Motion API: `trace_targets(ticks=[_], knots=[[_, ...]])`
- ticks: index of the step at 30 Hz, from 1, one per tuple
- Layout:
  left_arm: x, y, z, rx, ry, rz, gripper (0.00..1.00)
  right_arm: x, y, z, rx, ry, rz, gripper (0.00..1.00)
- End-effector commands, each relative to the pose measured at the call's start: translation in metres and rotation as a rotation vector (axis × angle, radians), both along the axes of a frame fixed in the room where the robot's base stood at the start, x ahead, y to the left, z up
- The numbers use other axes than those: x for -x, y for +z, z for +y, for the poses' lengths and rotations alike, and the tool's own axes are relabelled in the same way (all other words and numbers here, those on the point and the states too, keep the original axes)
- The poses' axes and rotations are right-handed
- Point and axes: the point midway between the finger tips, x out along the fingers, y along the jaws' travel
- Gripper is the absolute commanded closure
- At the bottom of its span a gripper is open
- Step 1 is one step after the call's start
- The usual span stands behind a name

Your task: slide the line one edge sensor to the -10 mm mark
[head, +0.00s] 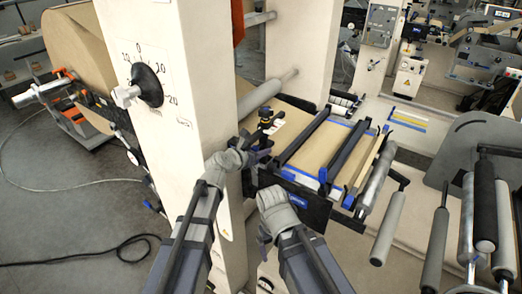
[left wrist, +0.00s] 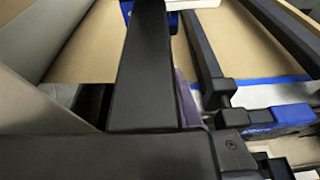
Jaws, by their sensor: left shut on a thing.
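The line one edge sensor (head: 265,121) is a small dark part with a yellow band, at the left end of the web frame beside the white column. My left gripper (head: 262,153) is at its lower part and shut on it; the fingers hide the exact contact. In the left wrist view a broad black bar (left wrist: 150,70) fills the middle, with a purple finger edge (left wrist: 186,98) beside it. My right gripper (head: 264,238) is lower, in front of the frame, its fingers mostly hidden by its own wrist. No -10 mm mark is readable.
Brown kraft web (head: 316,146) runs under black crossbars (head: 347,152) with blue ends. The white column (head: 170,45) carries a dial (head: 147,85) at left. Grey rollers (head: 388,228) stand at right. A cable (head: 85,260) lies on the floor.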

Motion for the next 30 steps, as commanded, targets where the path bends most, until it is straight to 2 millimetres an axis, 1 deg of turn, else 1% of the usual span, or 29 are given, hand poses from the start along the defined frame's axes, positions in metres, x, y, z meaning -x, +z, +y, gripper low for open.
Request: trace_targets(ticks=[1,3,30], knots=[[0.0002,-0.0001,0.0,0.0,0.0,0.0,0.92,0.0,0.0,0.0,0.0,0.0,0.0,0.09],[0.0002,0.0,0.0001,0.0,0.0,0.0,1.0,0.0,0.0,0.0,0.0,0.0,0.0,0.09],[0.0003,-0.0001,0.0001,0.0,0.0,0.0,1.0,0.0,0.0,0.0,0.0,0.0,0.0,0.09]])
